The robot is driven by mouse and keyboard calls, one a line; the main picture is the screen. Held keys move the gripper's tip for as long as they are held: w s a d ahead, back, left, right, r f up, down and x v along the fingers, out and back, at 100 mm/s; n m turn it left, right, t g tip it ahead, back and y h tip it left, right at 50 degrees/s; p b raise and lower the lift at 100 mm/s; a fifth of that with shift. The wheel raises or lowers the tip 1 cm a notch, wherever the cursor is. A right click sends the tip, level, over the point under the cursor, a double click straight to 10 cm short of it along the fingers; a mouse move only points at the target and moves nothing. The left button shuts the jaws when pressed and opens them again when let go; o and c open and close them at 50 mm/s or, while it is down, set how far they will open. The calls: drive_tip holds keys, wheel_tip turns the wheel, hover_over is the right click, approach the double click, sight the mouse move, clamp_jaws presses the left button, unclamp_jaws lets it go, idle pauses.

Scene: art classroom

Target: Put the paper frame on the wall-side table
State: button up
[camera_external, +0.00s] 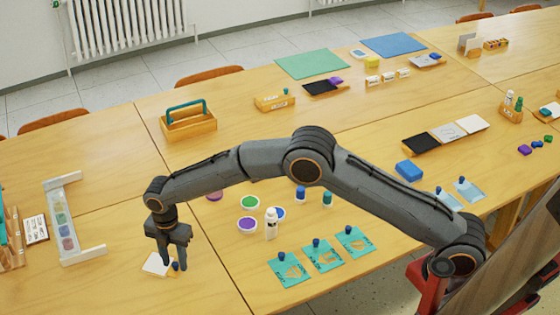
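A small white flat piece (154,264), seemingly the paper frame, lies at the front left table, partly hidden by my gripper (175,263). A small dark blue knob (176,267) shows at the fingertips, by the right edge of the white piece. My gripper points straight down over it with its two fingers slightly apart. I cannot tell whether the fingers touch the knob. The wall-side table (240,135) is the back row of wooden tabletop, nearer the radiator, with open wood between its items.
A wooden caddy with a teal handle (188,123), a small wooden box (274,102) and a green mat (312,64) stand on the back row. A white rack of paint jars (62,225) is left of my gripper. Paint lids, a white bottle (271,224) and teal stencils (322,256) lie right.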

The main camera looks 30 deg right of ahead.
drive_tip(key=shift+r, duration=0.1)
wheel_tip(320, 180, up, 12)
drive_tip(key=b, duration=0.1)
drive_tip(key=shift+b, duration=0.4)
drive_tip(key=w+d+m, duration=0.2)
drive_tip(key=d+m, duration=0.5)
drive_tip(key=d, duration=1)
drive_tip(key=w+d+m, duration=0.2)
drive_tip(key=d+m, duration=0.4)
drive_tip(key=d, duration=1.1)
drive_tip(key=s+d+f+m, duration=0.1)
drive_tip(key=s+d+m, duration=0.35)
drive_tip(key=d, duration=0.45)
drive_tip(key=s+d+m, duration=0.4)
drive_tip(key=s+d, duration=0.2)
drive_tip(key=d, duration=0.2)
drive_tip(key=s+d+f+m, duration=0.3)
drive_tip(key=s+d+m, duration=0.3)
drive_tip(key=s, duration=0.6)
drive_tip(key=shift+s+d+f+m, duration=0.25)
drive_tip(key=shift+d+m, duration=0.1)
drive_tip(key=shift+d, duration=0.7)
